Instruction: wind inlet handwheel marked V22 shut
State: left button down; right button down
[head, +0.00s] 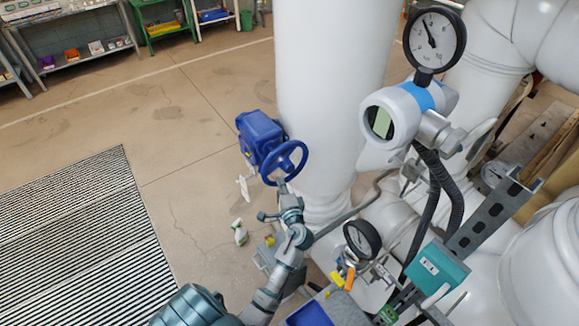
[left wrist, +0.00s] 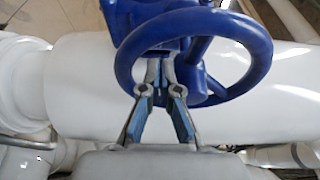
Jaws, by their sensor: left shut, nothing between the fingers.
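A blue handwheel (head: 284,163) sits on a blue valve actuator (head: 259,137) beside a thick white upright pipe. No V22 marking is readable. The wheel also fills the upper part of the left wrist view (left wrist: 258,62), with its hub and spokes. My left gripper (head: 284,187) is at the lower rim of the wheel in the head view. In the left wrist view its two fingers (left wrist: 161,66) cross the lower rim and their tips show inside the wheel's opening. The fingers are shut with nothing between them; contact with the rim cannot be told. My right gripper is not in view.
The white pipe (head: 325,90) stands just right of the wheel. A spray bottle (head: 240,232) stands on the floor. Open floor and a grating (head: 75,235) lie left.

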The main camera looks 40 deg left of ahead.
pick_arm(q)
jog(key=v, duration=1)
jog(key=shift+b, duration=0.4)
